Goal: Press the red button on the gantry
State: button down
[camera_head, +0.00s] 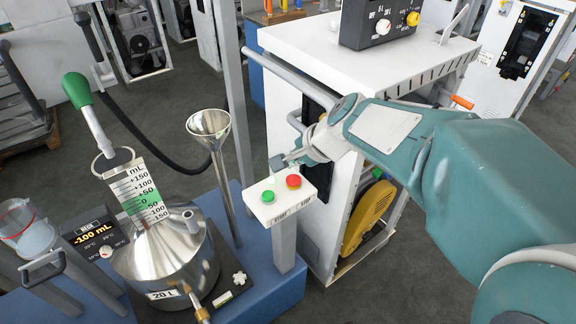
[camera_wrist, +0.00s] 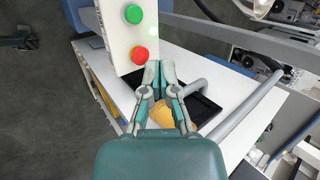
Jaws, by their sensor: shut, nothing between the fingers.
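The red button (camera_head: 293,181) sits beside the green button (camera_head: 268,195) on top of a small white control box (camera_head: 282,210) on a grey post. In the wrist view the red button (camera_wrist: 139,55) lies just up and left of my gripper (camera_wrist: 160,66), and the green button (camera_wrist: 133,14) is farther up on the white box (camera_wrist: 117,40). My gripper is shut and empty. Its fingertips overlap the box's edge in the wrist view. In the head view my gripper (camera_head: 278,164) is at the back edge of the box, close to the red button. Contact cannot be told.
A metal funnel (camera_head: 208,124) stands left of the box. A steel vessel (camera_head: 168,252) with a scale and a green-handled lever (camera_head: 77,90) is at the left. A white cabinet (camera_head: 320,50) with grey rails is behind and right of my gripper.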

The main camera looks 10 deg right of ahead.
aim_at(290, 175)
jog(key=w+d+f+m+t, duration=0.1)
jog(key=w+d+f+m, duration=0.2)
jog(key=w+m, duration=0.4)
jog(key=shift+w+d+f+m+t+y, duration=0.25)
jog(key=shift+w+f, duration=0.25)
jog(key=shift+w, duration=0.6)
jog(key=shift+a, duration=0.1)
jog(key=shift+f, duration=4.4)
jog(key=shift+f, duration=0.35)
jog(key=shift+s+f, duration=0.1)
jog(key=shift+f, duration=0.4)
jog(key=shift+r, duration=0.9)
